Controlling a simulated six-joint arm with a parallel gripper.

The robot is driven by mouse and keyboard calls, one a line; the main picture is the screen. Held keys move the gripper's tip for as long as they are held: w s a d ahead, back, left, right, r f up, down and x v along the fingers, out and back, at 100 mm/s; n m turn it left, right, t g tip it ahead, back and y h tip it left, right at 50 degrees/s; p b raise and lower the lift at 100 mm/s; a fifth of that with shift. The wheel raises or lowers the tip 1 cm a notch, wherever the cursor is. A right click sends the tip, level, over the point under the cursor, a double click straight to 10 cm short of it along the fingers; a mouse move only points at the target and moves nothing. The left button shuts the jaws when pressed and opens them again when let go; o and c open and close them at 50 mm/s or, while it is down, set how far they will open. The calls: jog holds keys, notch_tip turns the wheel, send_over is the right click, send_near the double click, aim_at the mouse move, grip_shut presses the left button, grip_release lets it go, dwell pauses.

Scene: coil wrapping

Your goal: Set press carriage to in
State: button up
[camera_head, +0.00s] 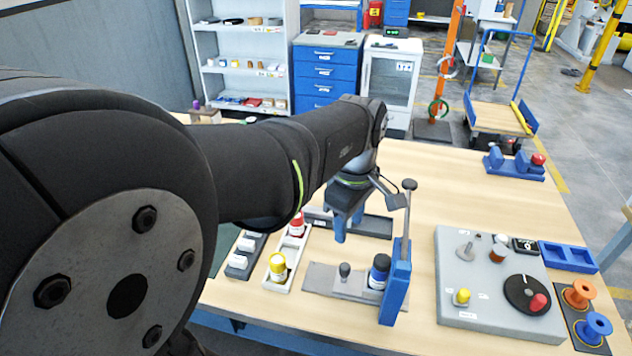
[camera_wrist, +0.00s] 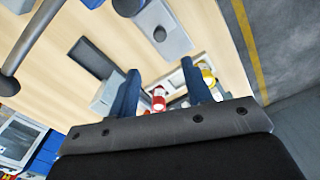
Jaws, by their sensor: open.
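The press is a blue upright frame (camera_head: 397,285) with a grey lever ending in a dark knob (camera_head: 409,185). Its grey carriage (camera_head: 352,287) lies on a grey base plate (camera_head: 318,278) left of the frame. A small dark knob (camera_head: 345,270) stands on the carriage, and a dark bottle with a blue band (camera_head: 379,272) stands at its right end, close to the frame. The carriage knob also shows in the wrist view (camera_wrist: 159,34). My gripper (camera_head: 341,237) is open and empty, above the table behind the carriage. Its blue fingers (camera_wrist: 160,68) point toward the carriage area, apart from the knob.
A white rack holds a red bottle (camera_head: 297,224) and a yellow bottle (camera_head: 278,266) to the left. A dark tray (camera_head: 372,227) lies behind the press. A grey panel (camera_head: 450,262) with a dial and knobs is at right. Bare table lies between tray and panel.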

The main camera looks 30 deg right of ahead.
jog(key=shift+r, duration=1.7)
jog(key=m, duration=3.2)
send_near(346, 265)
notch_tip(346, 265, down, 10)
jog(key=shift+a+f, duration=0.1)
jog(key=shift+c, duration=0.3)
grip_shut()
